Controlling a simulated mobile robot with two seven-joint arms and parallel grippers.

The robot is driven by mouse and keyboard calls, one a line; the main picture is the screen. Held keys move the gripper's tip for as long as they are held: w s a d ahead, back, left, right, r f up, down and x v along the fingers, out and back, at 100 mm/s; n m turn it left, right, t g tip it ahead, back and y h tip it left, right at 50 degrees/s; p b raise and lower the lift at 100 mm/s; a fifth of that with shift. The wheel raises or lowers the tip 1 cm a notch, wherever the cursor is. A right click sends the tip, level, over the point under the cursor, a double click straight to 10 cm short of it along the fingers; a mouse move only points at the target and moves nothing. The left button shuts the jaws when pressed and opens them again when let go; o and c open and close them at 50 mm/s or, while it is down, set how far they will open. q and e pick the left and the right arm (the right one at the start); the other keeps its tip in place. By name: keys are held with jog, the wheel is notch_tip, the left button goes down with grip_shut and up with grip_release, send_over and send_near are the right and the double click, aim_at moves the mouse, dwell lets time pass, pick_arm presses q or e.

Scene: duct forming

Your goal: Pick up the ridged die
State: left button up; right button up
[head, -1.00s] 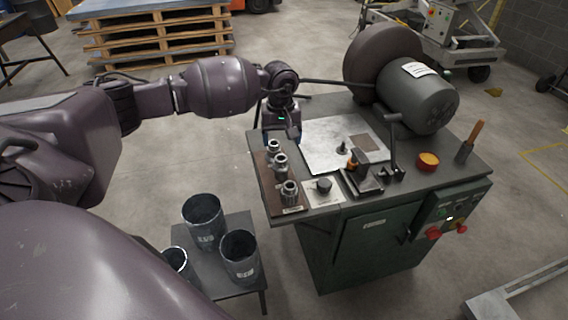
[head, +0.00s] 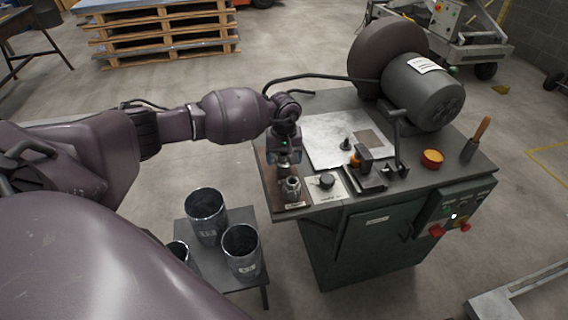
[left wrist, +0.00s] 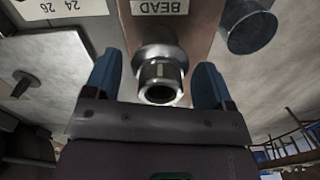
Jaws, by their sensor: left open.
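Metal dies stand in a row on a brown board at the left end of the machine bench. The front die (head: 291,188) is clear in the head view; those behind it are mostly hidden by my left gripper (head: 285,158). In the left wrist view, a shiny stepped metal die (left wrist: 160,72) with a round bore lies between the two blue fingertips of my left gripper (left wrist: 158,78), which is open with a gap on both sides. I cannot tell which die is the ridged one. A label reading BEAD (left wrist: 160,7) is on the board. My right gripper is not in view.
The bench (head: 320,215) carries a dark knob (head: 327,181), a bright metal plate (head: 322,150), a lever (head: 397,140), an orange-topped round part (head: 432,158) and a large motor (head: 422,92). Dark tubes (head: 241,250) stand on a low table to the left.

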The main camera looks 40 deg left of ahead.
pick_arm(q)
jog(key=shift+f, duration=0.25)
jog(key=shift+c, duration=0.2)
jog(key=c, duration=1.3)
jog(key=shift+o, duration=0.2)
jog(key=shift+r, duration=0.1)
